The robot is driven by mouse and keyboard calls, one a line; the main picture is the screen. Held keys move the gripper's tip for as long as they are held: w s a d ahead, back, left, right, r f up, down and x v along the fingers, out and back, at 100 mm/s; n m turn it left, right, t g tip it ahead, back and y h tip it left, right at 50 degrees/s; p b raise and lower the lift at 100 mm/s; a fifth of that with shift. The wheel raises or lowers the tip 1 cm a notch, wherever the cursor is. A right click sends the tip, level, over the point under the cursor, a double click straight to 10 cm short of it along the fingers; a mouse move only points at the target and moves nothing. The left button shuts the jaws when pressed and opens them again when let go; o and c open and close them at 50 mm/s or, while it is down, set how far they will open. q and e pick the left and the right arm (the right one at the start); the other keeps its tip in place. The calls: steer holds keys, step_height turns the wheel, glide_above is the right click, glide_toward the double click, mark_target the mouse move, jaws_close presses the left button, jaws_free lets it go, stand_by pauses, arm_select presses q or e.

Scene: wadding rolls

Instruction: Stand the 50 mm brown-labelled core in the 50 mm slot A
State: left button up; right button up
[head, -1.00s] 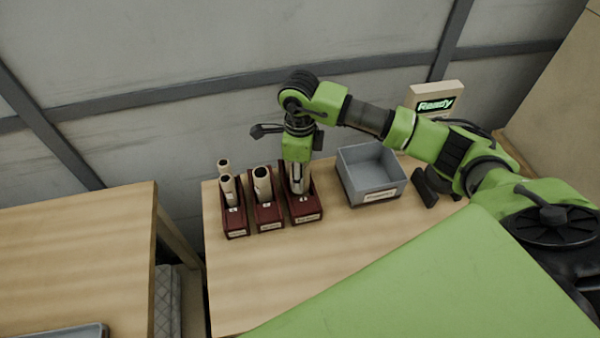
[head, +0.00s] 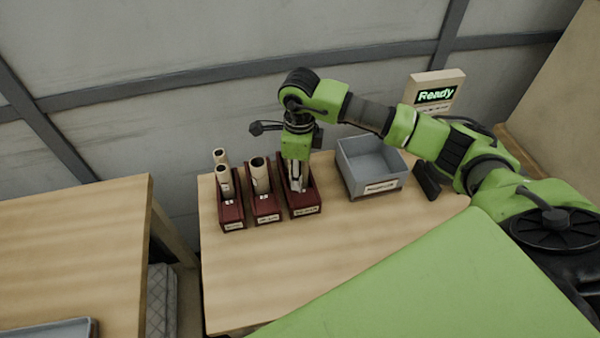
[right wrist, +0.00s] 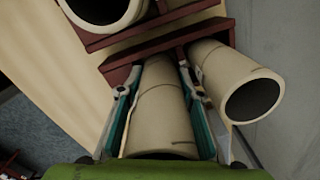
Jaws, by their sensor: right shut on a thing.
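My right gripper (head: 297,182) points down over the rightmost dark red rack (head: 307,211). It is shut on a beige core (right wrist: 162,105), which lies between its teal finger pads in the right wrist view. The far end of the held core meets the dark red rack (right wrist: 128,68); I cannot tell whether it rests on the slot floor. A second beige core (right wrist: 232,80) stands close beside it on the right. No brown label shows on the held core, and the rack labels are too small to read. My left gripper is not in view.
The middle rack (head: 265,217) and left rack (head: 232,222) hold upright cores (head: 260,175) (head: 225,180). The table front (head: 260,275) is clear.

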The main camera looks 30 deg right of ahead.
steer(key=o, duration=1.2)
steer(key=shift+s+a+f, duration=0.1)
steer(key=shift+s+f, duration=0.2)
steer(key=shift+f, duration=0.25)
steer(key=shift+s+a+f, duration=0.1)
steer(key=shift+s+f, duration=0.15)
steer(key=shift+f, duration=0.3)
steer(key=shift+c, duration=0.2)
steer(key=shift+w+f+g, duration=0.25)
steer(key=shift+w+g, duration=0.05)
steer(key=shift+w, duration=0.15)
steer(key=shift+w+d, duration=0.1)
steer(key=shift+r, duration=0.15)
